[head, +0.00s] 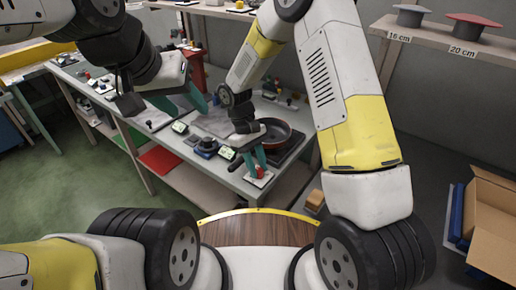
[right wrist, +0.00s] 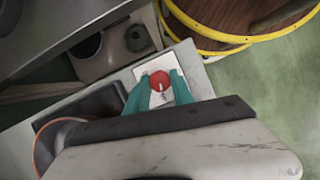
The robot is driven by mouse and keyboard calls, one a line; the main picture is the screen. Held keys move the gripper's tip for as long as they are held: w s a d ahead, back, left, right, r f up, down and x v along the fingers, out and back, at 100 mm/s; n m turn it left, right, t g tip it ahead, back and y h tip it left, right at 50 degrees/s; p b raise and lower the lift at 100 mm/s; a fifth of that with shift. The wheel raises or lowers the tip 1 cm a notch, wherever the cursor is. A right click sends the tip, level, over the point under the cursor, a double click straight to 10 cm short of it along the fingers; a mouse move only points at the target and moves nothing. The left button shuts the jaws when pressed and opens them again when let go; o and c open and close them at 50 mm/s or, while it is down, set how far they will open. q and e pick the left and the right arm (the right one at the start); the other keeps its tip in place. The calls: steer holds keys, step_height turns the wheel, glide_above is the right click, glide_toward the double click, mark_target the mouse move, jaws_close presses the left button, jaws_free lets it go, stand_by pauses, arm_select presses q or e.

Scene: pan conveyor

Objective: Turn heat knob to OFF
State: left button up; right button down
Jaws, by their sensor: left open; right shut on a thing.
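The heat knob (head: 260,172) is red and sits on a small white plate at the near corner of the grey bench. In the right wrist view the red knob (right wrist: 159,79) shows from above on its white plate (right wrist: 148,67), with a small light mark on its lower part. My right gripper (head: 255,170) reaches down over it, and its teal fingers (right wrist: 159,88) stand on either side of the knob, shut on it. I cannot read any OFF label. My left gripper (head: 190,101) is open and empty above the bench further left.
A dark pan (head: 275,130) with an orange rim stands on the bench beside my right gripper. An open cardboard box (head: 492,225) is at the far right. Green floor at the left is free.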

steer(key=n+t, duration=0.1)
steer(key=n, duration=0.1)
steer(key=n+t+h, duration=0.1)
steer(key=n, duration=0.2)
steer(key=shift+s+a+n, duration=0.1)
steer(key=shift+n, duration=0.2)
steer(key=n+t, duration=0.1)
steer(key=n, duration=0.1)
steer(key=n+t, duration=0.1)
steer(key=n, duration=0.2)
steer(key=shift+s+n, duration=0.15)
steer(key=shift+n, duration=0.15)
steer(key=c, duration=1.1)
jaws_free()
steer(key=v, duration=0.8)
steer(key=shift+h, duration=0.3)
steer(key=shift+a+f, duration=0.1)
